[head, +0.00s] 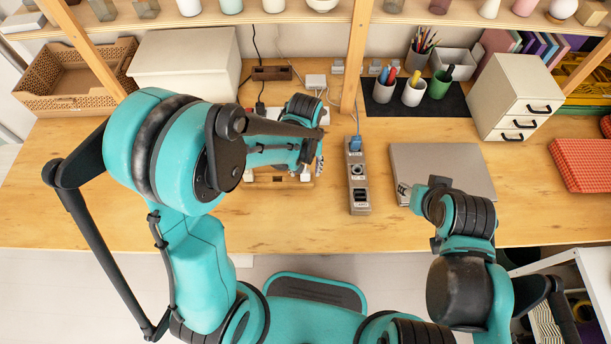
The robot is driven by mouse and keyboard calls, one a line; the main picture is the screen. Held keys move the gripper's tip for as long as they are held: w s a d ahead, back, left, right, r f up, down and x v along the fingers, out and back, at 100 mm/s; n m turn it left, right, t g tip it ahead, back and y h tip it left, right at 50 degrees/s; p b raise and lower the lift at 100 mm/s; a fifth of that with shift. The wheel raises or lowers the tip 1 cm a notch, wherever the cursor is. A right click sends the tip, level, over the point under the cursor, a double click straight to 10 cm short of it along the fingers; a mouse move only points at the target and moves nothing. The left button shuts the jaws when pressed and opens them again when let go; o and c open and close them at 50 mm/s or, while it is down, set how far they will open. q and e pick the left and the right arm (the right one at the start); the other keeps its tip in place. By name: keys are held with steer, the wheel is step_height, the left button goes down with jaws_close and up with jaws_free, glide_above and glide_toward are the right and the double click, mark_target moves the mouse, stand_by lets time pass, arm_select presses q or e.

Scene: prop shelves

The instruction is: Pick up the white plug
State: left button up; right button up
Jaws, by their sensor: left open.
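A small white plug-like block (316,81) lies at the back of the wooden desk, left of the shelf post, with a pale cord by it. I cannot tell for sure whether it is the white plug of the task.
A grey power strip (359,189) with a blue plug (355,143) stands between my grippers. The grey laptop (445,163) lies to its right. Pen cups (413,93), a white drawer box (513,90), a white box (186,65) and a woven basket (65,82) line the back.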

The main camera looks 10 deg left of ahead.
mark_target(305, 169)
arm_select(q)
step_height(305, 169, down, 3)
steer(key=shift+b, duration=0.35)
steer(key=shift+r, duration=0.1)
steer(key=shift+c, duration=0.9)
jaws_close()
